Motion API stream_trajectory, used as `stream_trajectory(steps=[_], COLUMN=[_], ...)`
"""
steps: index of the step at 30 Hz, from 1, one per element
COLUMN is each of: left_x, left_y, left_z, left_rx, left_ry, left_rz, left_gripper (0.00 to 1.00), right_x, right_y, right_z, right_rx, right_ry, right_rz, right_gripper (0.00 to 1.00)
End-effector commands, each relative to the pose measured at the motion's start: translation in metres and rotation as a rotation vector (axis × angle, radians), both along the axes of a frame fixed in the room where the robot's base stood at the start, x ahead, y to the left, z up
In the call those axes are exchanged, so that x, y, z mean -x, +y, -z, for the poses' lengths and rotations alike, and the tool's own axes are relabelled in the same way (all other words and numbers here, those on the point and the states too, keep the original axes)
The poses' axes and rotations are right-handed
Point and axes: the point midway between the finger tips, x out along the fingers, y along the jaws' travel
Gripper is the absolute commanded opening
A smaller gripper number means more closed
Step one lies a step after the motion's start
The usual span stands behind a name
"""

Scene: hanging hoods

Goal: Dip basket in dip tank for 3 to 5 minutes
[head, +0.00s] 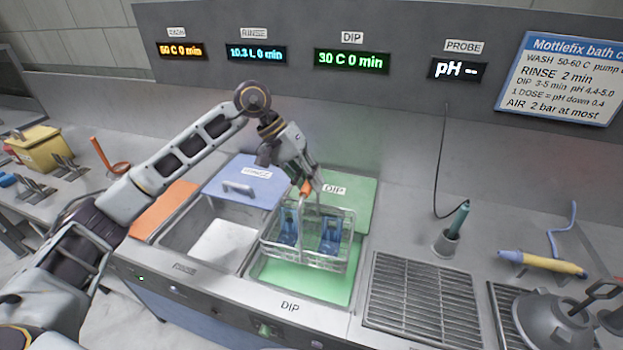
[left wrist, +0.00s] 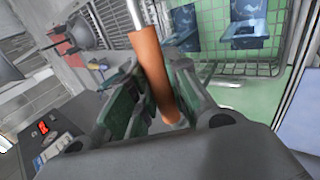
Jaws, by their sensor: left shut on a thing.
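My left gripper (head: 308,182) is shut on the orange handle (head: 305,188) of the wire basket (head: 308,243). The handle also shows between the fingers in the left wrist view (left wrist: 155,75). The basket holds blue parts (head: 289,225) and hangs over the dip tank (head: 305,284), whose green inside shows below and in front of it. I cannot tell whether the basket's bottom is in the liquid. A green lid (head: 352,190) marked DIP lies behind the tank. The DIP display (head: 351,61) reads 30 C 0 min. My right gripper is not in view.
The rinse tank (head: 205,235) is left of the dip tank, with a blue lid (head: 250,180) behind it. A slatted drain grid (head: 422,300) is on the right. A teal probe (head: 458,220) stands in a holder, its cable rising. A yellow-and-blue tool (head: 542,263) lies farther right.

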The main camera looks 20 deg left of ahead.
Motion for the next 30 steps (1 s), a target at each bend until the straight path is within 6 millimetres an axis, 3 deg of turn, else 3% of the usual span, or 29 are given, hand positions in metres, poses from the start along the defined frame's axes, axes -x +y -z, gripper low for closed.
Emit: stream_trajectory(steps=[8, 22, 30], left_x=[0.002, 0.002, 0.002], left_y=[0.001, 0.001, 0.002], left_z=[-0.001, 0.000, 0.011], left_rx=[0.003, 0.003, 0.003], left_ry=[-0.002, -0.003, -0.002], left_rz=[0.036, 0.039, 0.037], left_gripper=[0.00, 0.00, 0.00], right_x=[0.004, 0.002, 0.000], right_y=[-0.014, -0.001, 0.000], right_z=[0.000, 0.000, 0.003], right_rx=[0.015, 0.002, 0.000], right_ry=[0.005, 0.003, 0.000], right_rz=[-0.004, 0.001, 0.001], right_gripper=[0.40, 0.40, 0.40])
